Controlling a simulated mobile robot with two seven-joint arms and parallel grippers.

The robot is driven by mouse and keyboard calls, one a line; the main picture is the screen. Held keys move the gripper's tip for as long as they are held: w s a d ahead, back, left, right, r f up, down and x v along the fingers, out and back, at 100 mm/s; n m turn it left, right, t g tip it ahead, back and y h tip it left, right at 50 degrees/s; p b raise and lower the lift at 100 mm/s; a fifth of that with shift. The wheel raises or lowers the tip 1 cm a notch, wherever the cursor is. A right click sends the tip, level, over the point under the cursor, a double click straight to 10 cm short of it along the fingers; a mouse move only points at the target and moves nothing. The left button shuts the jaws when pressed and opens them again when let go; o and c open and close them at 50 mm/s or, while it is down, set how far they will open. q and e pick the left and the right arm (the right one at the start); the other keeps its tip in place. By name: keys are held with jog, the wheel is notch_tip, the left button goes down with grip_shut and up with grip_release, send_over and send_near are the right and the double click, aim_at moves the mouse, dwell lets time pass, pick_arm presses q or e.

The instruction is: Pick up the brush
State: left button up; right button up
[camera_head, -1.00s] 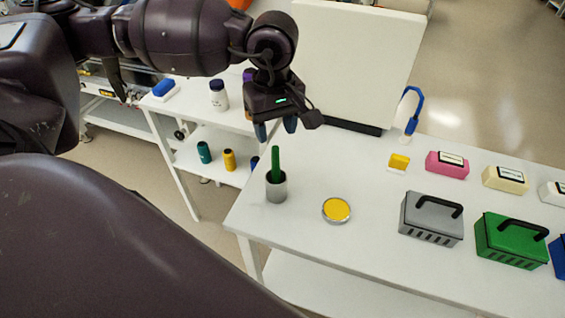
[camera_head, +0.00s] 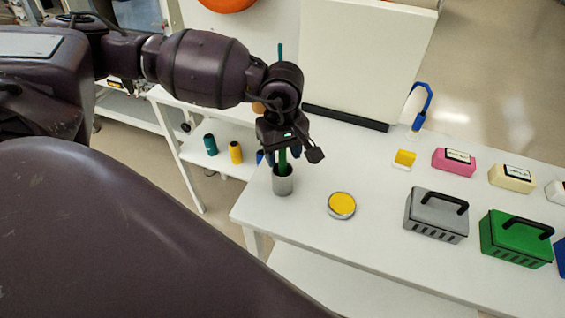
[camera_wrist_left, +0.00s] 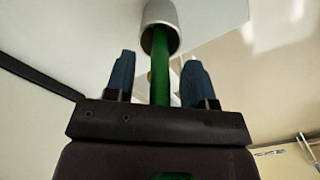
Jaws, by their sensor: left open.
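The brush (camera_head: 283,161) shows as a green handle standing upright in a grey cup (camera_head: 283,184) at the table's near left corner. The part inside the cup is hidden. My left gripper (camera_head: 283,153) is above the cup, pointing down, with its blue fingers on either side of the handle. In the left wrist view the green handle (camera_wrist_left: 160,75) runs between the open fingers (camera_wrist_left: 158,66) into the cup (camera_wrist_left: 160,22), with gaps on both sides. My right gripper is not in view.
A round yellow dish (camera_head: 342,204) lies right of the cup. A grey box (camera_head: 436,215) and a green box (camera_head: 515,239) with black handles stand further right. A white panel (camera_head: 365,60) stands at the back.

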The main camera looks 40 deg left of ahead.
pick_arm(q)
jog(key=shift+c, duration=0.3)
grip_shut()
jog(key=shift+r, duration=0.1)
